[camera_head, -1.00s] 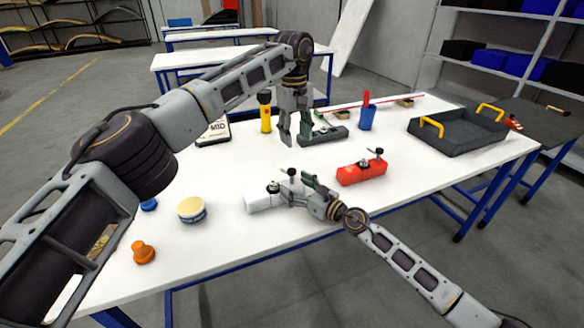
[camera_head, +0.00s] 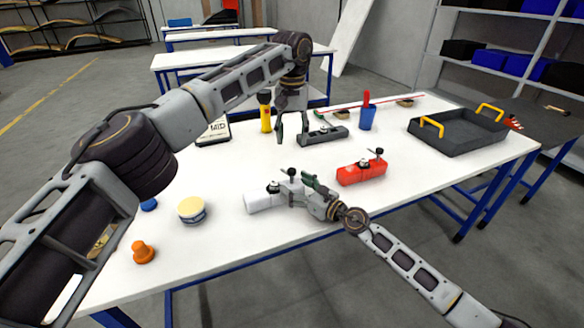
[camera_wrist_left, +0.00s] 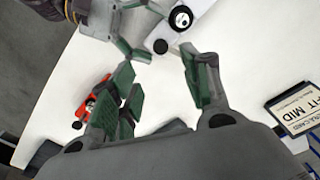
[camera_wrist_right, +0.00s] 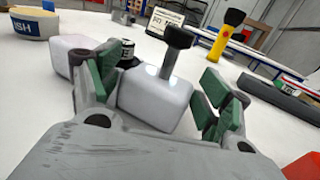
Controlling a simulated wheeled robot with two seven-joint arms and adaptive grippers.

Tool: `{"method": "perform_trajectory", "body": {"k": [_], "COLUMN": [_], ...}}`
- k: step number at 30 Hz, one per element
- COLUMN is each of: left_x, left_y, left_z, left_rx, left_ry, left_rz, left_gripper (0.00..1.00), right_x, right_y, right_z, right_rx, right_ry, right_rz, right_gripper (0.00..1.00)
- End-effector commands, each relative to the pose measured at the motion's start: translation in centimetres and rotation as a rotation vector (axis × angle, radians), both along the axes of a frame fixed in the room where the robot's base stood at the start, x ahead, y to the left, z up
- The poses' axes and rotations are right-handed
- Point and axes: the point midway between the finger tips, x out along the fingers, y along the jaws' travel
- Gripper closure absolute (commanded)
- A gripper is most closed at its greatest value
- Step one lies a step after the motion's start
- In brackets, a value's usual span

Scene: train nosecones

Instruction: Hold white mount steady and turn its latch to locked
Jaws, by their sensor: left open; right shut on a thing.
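The white mount (camera_head: 262,202) lies near the table's front edge, with a round black-and-white dial (camera_wrist_right: 128,50) and a black-knobbed post (camera_wrist_right: 178,42) on top. My right gripper (camera_head: 302,190) is shut on the white mount at its right part; its green fingers (camera_wrist_right: 160,92) stand on both sides of the block. My left gripper (camera_head: 292,126) is open and empty, above the table behind the mount. In the left wrist view its fingers (camera_wrist_left: 158,92) are spread, with the white mount (camera_wrist_left: 165,38) beyond them. I cannot tell the latch's setting.
A red mount (camera_head: 360,174) stands right of my right gripper, and a dark grey mount (camera_head: 325,135) lies behind. A yellow torch (camera_head: 265,113), blue cup (camera_head: 367,118), round tin (camera_head: 191,209) and orange knob (camera_head: 143,252) surround. A black tray (camera_head: 455,136) is at right.

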Motion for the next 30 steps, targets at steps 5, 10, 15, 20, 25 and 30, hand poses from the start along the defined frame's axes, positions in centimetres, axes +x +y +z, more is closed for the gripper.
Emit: {"method": "perform_trajectory", "body": {"k": [5,10,15,20,25,30], "left_x": [0.0,0.0,0.0,0.0,0.0,0.0], "left_y": [0.0,0.0,0.0,0.0,0.0,0.0], "left_z": [0.0,-0.1,-0.6,-1.9,-4.0,-6.2], "left_rx": [0.000,0.000,0.000,0.000,0.000,-0.001], "left_ry": [0.000,0.000,0.000,0.003,0.002,0.002], "left_rz": [-0.001,0.000,0.000,0.000,-0.001,0.001], "left_gripper": [0.53,0.53,0.53,0.53,0.53,0.53], "right_x": [0.0,0.0,0.0,0.0,0.0,0.0], "right_y": [0.0,0.0,0.0,0.0,0.0,0.0], "right_z": [0.0,0.0,0.0,0.0,0.0,0.0], "right_rx": [0.001,0.001,0.001,0.001,0.001,0.001], "right_ry": [0.001,0.001,0.001,0.001,0.001,0.001], "right_rz": [0.000,0.000,0.000,0.000,0.000,0.000], "right_gripper": [0.50,0.50,0.50,0.50,0.50,0.50]}}
